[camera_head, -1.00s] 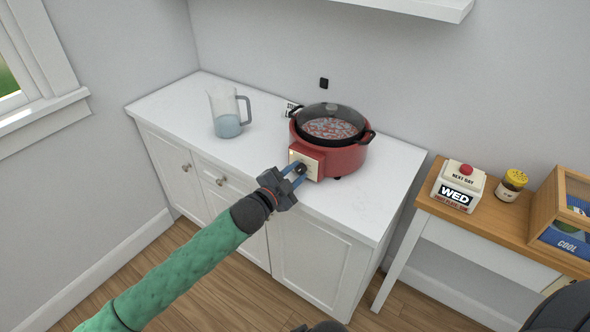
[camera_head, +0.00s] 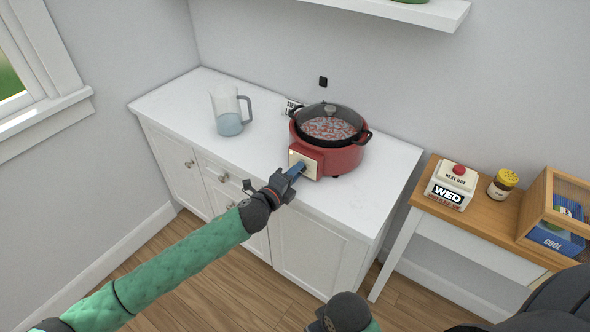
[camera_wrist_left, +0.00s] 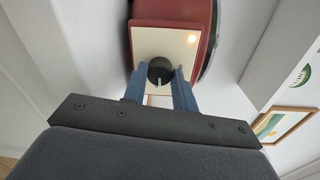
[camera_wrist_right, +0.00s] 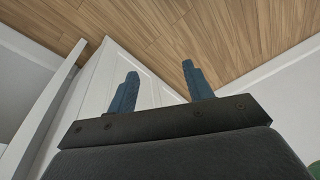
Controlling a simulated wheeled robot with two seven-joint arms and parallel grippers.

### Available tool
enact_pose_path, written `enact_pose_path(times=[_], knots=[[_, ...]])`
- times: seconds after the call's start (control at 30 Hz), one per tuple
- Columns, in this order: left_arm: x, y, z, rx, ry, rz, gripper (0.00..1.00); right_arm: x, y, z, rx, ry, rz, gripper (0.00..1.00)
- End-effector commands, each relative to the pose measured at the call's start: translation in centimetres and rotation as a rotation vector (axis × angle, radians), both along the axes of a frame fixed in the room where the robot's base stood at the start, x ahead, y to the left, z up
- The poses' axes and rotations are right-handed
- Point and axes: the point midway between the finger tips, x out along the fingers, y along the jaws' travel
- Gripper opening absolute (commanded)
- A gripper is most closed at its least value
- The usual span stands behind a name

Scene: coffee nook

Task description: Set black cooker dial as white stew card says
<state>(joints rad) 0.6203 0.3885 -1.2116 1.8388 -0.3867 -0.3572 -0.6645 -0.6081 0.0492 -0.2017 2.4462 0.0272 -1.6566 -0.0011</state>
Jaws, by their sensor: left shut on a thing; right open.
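The red cooker (camera_head: 345,157) with a glass lid stands on the white counter. Its cream dial panel (camera_wrist_left: 183,42) faces front, with a lit orange lamp near one corner. The black dial (camera_wrist_left: 160,69) shows a white pointer line toward the bottom of the left wrist view. My left gripper (camera_head: 298,170) is shut on the dial, one blue finger on each side. The white stew card (camera_head: 291,106) stands behind the cooker's left side, mostly hidden; its text is too small to read. My right gripper (camera_wrist_right: 157,78) is open and empty, over the floor and cabinet front.

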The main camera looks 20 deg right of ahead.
Motion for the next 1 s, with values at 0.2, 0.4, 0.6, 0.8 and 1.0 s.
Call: enact_pose_path(times=[0.2,0.4,0.6,0.8,1.0], knots=[[0.0,0.0,0.0,0.085,-0.106,-0.001,0.05,-0.4,-1.1,1.4,-0.020,0.027,-0.017,0.51],[-0.1,-0.1,-0.1,0.131,-0.165,-0.001,0.05,-0.2,-1.2,1.5,-0.023,0.024,-0.020,0.51],[-0.1,-0.1,-0.1,0.152,-0.192,-0.002,0.05,0.2,-1.1,-0.8,-0.030,0.038,-0.015,0.51],[-0.1,-0.1,-0.2,0.155,-0.197,-0.001,0.05,0.8,-1.2,-0.7,-0.031,0.025,-0.014,0.51],[-0.1,0.0,-0.2,0.155,-0.195,-0.001,0.05,0.6,-1.2,-0.4,-0.031,0.024,-0.014,0.51]])
